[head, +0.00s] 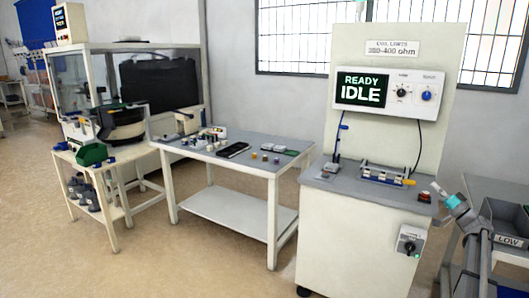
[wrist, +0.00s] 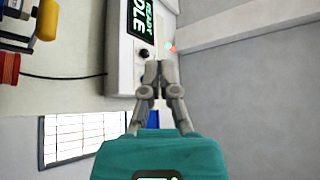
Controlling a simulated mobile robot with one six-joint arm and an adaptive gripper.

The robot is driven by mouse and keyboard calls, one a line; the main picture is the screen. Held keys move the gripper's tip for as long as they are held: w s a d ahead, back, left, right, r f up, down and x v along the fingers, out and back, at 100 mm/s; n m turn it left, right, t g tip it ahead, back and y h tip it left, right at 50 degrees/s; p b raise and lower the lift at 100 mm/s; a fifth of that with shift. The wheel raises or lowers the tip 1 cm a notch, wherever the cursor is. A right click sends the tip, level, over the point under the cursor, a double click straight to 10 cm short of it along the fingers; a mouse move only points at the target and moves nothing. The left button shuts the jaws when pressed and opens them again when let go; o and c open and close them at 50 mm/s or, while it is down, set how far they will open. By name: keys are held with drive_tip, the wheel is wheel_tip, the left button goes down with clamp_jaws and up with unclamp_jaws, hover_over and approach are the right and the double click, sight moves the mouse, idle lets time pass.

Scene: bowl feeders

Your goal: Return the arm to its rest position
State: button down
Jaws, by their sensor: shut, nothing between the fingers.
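My arm stands at the lower right of the head view, in front of the right side of the test station. My gripper (head: 438,190) points up and to the left, past the station's right edge. In the wrist view my gripper (wrist: 159,68) has its fingertips together with nothing between them. The wrist view is turned sideways, and the READY IDLE panel (wrist: 125,45) shows beyond the fingers to the left.
The test station (head: 340,240) carries a fixture (head: 385,174) and a back panel with a display (head: 362,89). Dark bins, one marked LOW (head: 508,239), stand at the far right, close to my arm. A grey table (head: 235,155) with small parts is left of the station.

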drive_tip(key=s+a+f+n+g+h, duration=0.15)
drive_tip(key=a+f+g, duration=0.3)
drive_tip(key=a, duration=0.65)
drive_tip(key=s+a+f+g, duration=0.2)
drive_tip(key=a+f+g, duration=0.3)
drive_tip(key=a, duration=0.7)
drive_tip(key=s+a+f+g+h, duration=0.1)
drive_tip(key=s+a+f+g, duration=0.15)
drive_tip(key=a+f, duration=0.6)
drive_tip(key=s+a+f+g+h, duration=0.4)
drive_tip(key=s+a+f+h, duration=0.15)
drive_tip(key=s+a, duration=0.55)
drive_tip(key=s+a+f+g+h, duration=0.1)
drive_tip(key=s+a+f+h, duration=0.15)
drive_tip(key=s, duration=0.35)
drive_tip(key=s+a+f+g+h, duration=0.1)
drive_tip(key=s+g+h, duration=0.1)
drive_tip(key=s+h, duration=0.3)
wheel_tip(320, 180, up, 29)
drive_tip(key=y+p, duration=0.1)
drive_tip(key=p, duration=2.8)
drive_tip(key=shift+s+d+m, duration=0.2)
drive_tip(key=shift+s+m, duration=0.15)
drive_tip(key=shift+s, duration=0.05)
